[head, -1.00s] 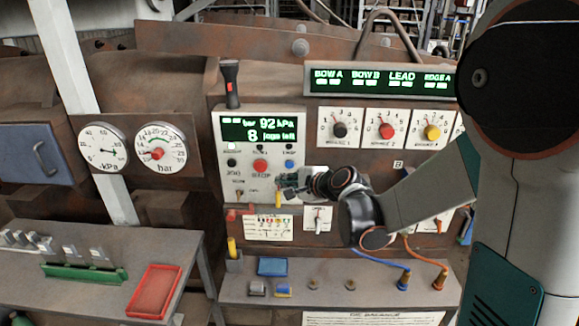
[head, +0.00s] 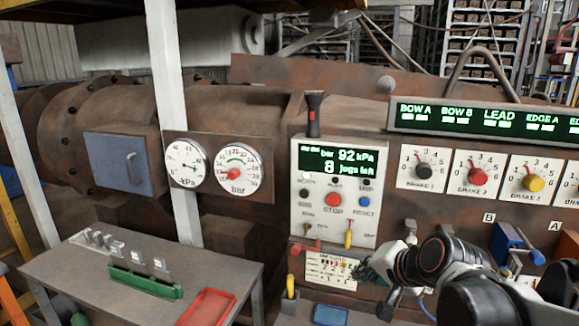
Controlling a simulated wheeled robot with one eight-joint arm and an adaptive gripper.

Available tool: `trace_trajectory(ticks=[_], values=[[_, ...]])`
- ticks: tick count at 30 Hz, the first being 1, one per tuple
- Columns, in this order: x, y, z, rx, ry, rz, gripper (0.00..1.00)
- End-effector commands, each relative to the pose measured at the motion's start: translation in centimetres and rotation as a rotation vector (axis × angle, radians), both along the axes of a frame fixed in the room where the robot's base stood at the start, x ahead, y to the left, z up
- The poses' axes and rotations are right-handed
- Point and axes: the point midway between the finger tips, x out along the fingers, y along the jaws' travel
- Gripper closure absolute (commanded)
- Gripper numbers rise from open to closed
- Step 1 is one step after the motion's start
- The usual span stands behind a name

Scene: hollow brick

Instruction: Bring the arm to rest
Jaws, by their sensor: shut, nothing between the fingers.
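My gripper (head: 368,269) is at the lower right of the head view, at the end of my arm, in front of the lower part of the machine. It is shut and holds nothing. Its fingertips are small and dark in the picture, near the printed card (head: 331,268) below the control panel (head: 332,197). I cannot tell whether they touch the card. The panel's display reads 92 kPa and 8 jogs left. A yellow-handled switch (head: 348,234) is just above and left of my gripper.
A grey table (head: 215,268) with a green rack (head: 145,283) and a red tray (head: 205,308) stands at the lower left. Brake dials (head: 476,177) line the machine at right. A blue-handled valve (head: 508,243) is right of my arm. A white post (head: 170,110) stands before the machine.

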Motion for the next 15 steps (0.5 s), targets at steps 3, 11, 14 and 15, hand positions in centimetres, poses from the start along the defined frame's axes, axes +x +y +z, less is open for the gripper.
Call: trace_trajectory(ticks=[3,11,14,15], values=[[-4.0,-0.2,-2.5,-0.156,0.011,0.095,1.0],[-11.7,-1.6,-7.1,-0.489,0.048,0.311,1.0],[-14.0,-2.3,-8.5,-0.589,0.064,0.38,1.0],[-14.7,-2.5,-9.0,-0.622,0.068,0.401,1.0]])
